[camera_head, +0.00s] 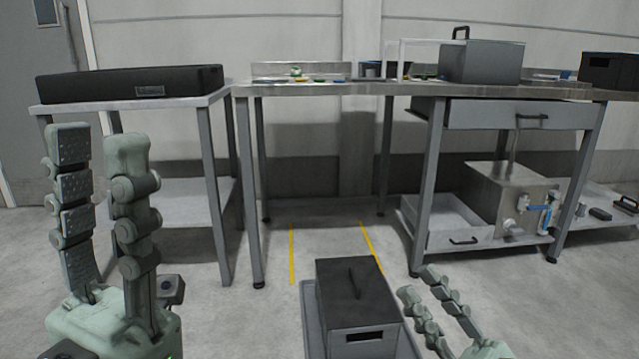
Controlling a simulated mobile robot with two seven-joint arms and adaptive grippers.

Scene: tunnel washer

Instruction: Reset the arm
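My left gripper (98,150) is raised upright at the left of the head view. Its two jointed fingers stand apart, with nothing between them. My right gripper (418,281) is low at the bottom right of centre, its fingers pointing up and to the left. Its fingers are also apart with nothing between them. It is just right of a dark grey box (350,283) with a handle on its lid; I cannot tell whether they touch. Both upper arms are out of view.
A long metal table (345,89) spans the back, bearing a grey handled box (482,62). A side table (175,101) at left holds a black case (130,84). A steel machine (502,196) sits on the lower shelf at right. Yellow lines mark bare floor (325,235).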

